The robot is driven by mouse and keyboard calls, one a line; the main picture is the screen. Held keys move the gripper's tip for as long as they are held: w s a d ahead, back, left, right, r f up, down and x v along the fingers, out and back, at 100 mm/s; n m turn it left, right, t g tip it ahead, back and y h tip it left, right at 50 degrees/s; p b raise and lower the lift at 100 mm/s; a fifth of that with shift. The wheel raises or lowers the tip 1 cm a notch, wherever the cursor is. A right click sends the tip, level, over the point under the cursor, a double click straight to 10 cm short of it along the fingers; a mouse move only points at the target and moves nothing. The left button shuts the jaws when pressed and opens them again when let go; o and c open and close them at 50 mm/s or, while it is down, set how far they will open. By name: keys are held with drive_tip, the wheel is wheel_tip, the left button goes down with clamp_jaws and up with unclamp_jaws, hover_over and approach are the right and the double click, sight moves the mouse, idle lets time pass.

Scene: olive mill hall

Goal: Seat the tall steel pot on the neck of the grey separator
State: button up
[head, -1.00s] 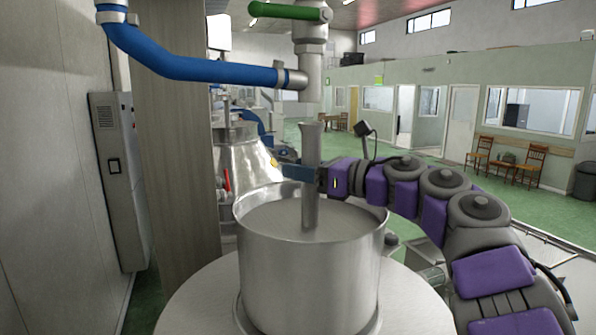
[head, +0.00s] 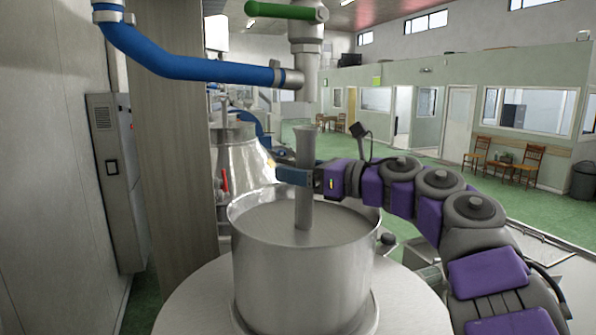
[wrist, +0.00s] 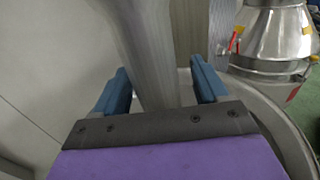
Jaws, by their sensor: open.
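The tall steel pot (head: 303,285) stands upright over the pale round top of the grey separator (head: 195,305). A lighter ring shows around its foot; the neck itself is hidden beneath it. An upright steel tube (head: 304,152) rises from the middle of the pot. My gripper (head: 295,176) is at the tube, above the pot's rim. In the wrist view the tube (wrist: 150,60) passes between the two blue fingers of my gripper (wrist: 160,88), with gaps at both sides. The fingers are open.
A green-handled valve and steel pipe (head: 307,60) hang above the tube, joined by a blue pipe (head: 190,65) from the left. A brown column (head: 165,160) stands close at left. A steel cone vessel (head: 240,155) is behind. Green floor is free farther back.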

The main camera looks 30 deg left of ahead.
drive_tip(key=d+b, duration=0.4)
drive_tip(key=d, duration=1.3)
drive_tip(key=shift+w, duration=0.3)
drive_tip(key=shift+a, duration=0.15)
